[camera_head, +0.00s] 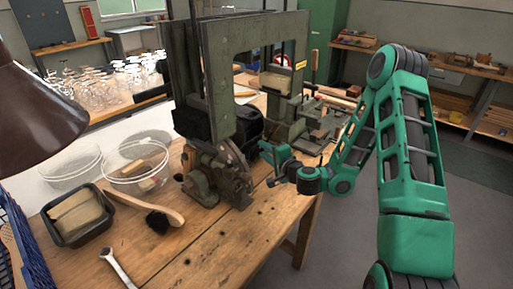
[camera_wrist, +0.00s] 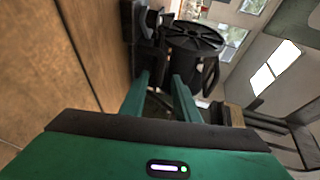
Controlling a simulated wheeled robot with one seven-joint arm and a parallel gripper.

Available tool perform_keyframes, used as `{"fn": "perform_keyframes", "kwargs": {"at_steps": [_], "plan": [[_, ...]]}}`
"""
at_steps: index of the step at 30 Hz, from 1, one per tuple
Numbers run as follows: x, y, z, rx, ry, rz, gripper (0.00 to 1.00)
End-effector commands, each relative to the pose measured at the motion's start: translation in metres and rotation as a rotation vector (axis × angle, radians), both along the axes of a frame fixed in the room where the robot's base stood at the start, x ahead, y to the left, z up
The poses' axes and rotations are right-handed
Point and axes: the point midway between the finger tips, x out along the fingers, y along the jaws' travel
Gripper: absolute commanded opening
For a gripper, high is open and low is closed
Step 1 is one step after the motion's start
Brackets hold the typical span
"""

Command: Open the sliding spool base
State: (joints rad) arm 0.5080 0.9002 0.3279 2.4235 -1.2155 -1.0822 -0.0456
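The green tufting machine (camera_head: 222,85) stands on the wooden workbench, with a dark gear-like mechanism (camera_head: 215,175) at its lower front. In the wrist view a black spoked spool or wheel (camera_wrist: 194,37) sits on dark machine parts beyond my fingers. I cannot clearly make out its sliding base. My gripper (camera_head: 266,166) is at the right of the machine's lower front, near the bench's right edge. In the wrist view its two green fingers (camera_wrist: 162,82) are apart with nothing visible between them. The fingertips point toward the dark parts below the spool; contact cannot be told.
A brown lamp shade (camera_head: 35,110) hangs at left. Open floor (camera_head: 340,235) lies right of the bench.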

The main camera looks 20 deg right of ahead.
Motion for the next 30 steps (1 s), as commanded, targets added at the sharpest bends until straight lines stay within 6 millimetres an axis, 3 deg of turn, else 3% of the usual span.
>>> {"fn": "perform_keyframes", "kwargs": {"at_steps": [15, 28, 29, 30], "plan": [[0.049, 0.013, -0.010, -0.001, -0.002, 0.000, 0.29], [0.056, 0.013, -0.011, 0.000, -0.001, -0.003, 0.29], [0.056, 0.013, -0.011, 0.000, -0.001, -0.003, 0.26], [0.055, 0.013, -0.011, 0.000, -0.001, -0.003, 0.17]]}}
